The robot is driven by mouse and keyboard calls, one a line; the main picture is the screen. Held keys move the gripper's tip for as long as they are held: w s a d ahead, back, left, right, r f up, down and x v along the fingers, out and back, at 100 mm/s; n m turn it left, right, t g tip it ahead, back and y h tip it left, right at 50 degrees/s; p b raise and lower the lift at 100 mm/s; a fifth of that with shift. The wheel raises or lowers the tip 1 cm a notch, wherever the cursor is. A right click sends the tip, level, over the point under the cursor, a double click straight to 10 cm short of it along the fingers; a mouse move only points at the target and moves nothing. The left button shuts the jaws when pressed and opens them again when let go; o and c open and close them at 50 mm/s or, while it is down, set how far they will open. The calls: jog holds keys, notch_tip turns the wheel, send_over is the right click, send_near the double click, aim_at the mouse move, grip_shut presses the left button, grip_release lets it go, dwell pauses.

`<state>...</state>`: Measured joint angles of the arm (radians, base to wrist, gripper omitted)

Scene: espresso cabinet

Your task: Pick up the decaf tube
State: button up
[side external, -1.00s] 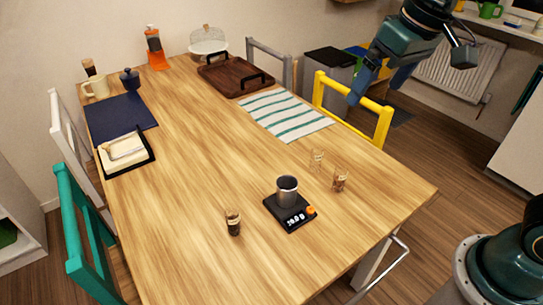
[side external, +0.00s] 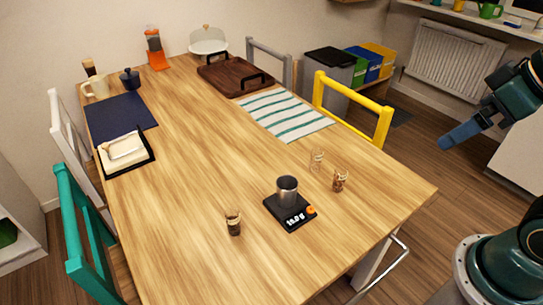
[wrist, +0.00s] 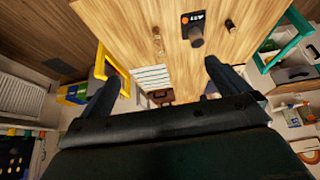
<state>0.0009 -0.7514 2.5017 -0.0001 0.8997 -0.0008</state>
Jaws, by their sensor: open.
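Three small clear tubes stand upright on the table's near half. One with dark contents (side external: 233,222) is left of the scale. One with brown contents (side external: 340,180) and one that looks nearly empty (side external: 317,160) are to its right. The labels are too small to read, so I cannot tell which is decaf. My gripper (side external: 447,141) is off the table's right side, apart from every tube. Its fingers (wrist: 161,70) are spread and empty.
A metal cup (side external: 287,190) stands on a black scale (side external: 302,221) between the tubes. A striped cloth (side external: 284,116), wooden tray (side external: 232,77) and navy mat (side external: 121,117) lie farther back. A yellow chair (side external: 352,97) stands at the right edge. The table's middle is clear.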

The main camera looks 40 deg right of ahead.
jog(key=c, duration=1)
jog(key=shift+o, duration=0.2)
jog(key=shift+w, duration=0.1)
